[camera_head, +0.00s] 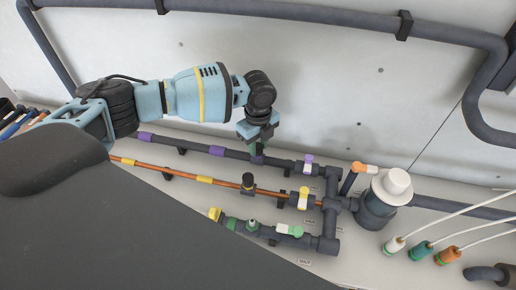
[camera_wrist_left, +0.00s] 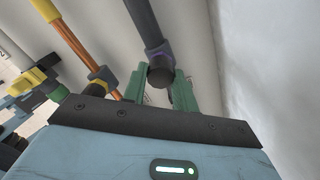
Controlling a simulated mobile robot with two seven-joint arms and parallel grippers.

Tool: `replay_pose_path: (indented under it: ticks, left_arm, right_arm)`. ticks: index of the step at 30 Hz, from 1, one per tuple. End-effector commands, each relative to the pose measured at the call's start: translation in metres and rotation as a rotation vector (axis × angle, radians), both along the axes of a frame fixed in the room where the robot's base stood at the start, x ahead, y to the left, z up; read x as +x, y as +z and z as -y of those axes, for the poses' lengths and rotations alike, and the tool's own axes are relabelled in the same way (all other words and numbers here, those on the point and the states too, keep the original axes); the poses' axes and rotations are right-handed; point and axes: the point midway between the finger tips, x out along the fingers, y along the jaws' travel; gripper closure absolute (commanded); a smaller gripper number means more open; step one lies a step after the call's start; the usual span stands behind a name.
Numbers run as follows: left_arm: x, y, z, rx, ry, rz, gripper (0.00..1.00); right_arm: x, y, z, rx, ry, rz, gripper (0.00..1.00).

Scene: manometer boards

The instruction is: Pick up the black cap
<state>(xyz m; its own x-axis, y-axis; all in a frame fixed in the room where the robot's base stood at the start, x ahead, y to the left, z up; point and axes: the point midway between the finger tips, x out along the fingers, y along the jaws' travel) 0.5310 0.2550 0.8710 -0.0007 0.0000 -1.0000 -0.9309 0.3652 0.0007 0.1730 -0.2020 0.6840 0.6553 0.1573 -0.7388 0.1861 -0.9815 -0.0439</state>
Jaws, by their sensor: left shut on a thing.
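My left gripper (camera_head: 256,146) reaches down from the upper left to the top pipe, the one with purple bands. In the left wrist view its green fingers (camera_wrist_left: 160,92) stand on either side of a round black cap (camera_wrist_left: 160,74), and it is shut on this cap. The cap is in line with a purple-collared fitting of the dark pipe (camera_wrist_left: 143,22); I cannot tell whether it is free of it. In the head view the gripper mostly hides this cap. A second black cap (camera_head: 248,180) stands on the orange pipe, apart from the gripper. My right gripper is not in view.
Valves with purple (camera_head: 308,160), yellow (camera_head: 303,198) and green (camera_head: 290,230) handles sit along the pipes. A white-topped cylinder (camera_head: 393,184) stands right of the manifold. Several coloured plugs on white tubes (camera_head: 420,250) are at the lower right. A pale wall stands behind.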

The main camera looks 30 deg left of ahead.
Motion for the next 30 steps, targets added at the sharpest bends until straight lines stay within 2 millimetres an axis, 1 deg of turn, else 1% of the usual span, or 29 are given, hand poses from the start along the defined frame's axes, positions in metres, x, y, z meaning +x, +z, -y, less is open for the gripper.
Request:
replay_pose_path:
  ticks: [7,11,16,20,21,26,30]
  left_arm:
    - [0.0,0.0,0.0,0.0,0.0,0.0,0.93]
    - [0.0,0.004,0.0,0.0,0.0,0.001,0.93]
    - [0.001,0.019,0.0,-0.001,-0.001,0.003,0.93]
    - [0.0,0.039,0.0,-0.001,-0.001,0.004,0.93]
    - [-0.009,0.037,0.0,0.001,-0.002,-0.001,0.93]
    - [-0.039,0.042,0.001,0.0,-0.002,0.003,0.93]
    - [-0.07,0.044,0.003,0.001,-0.003,0.004,0.93]
  right_arm:
    - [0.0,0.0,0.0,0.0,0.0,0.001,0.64]
    - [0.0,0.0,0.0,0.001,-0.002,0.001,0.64]
    - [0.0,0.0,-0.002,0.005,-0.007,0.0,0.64]
    - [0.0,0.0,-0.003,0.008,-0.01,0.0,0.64]
    - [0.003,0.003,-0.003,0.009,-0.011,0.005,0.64]
    - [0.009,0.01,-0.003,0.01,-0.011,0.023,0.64]
    - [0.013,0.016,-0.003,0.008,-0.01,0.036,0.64]
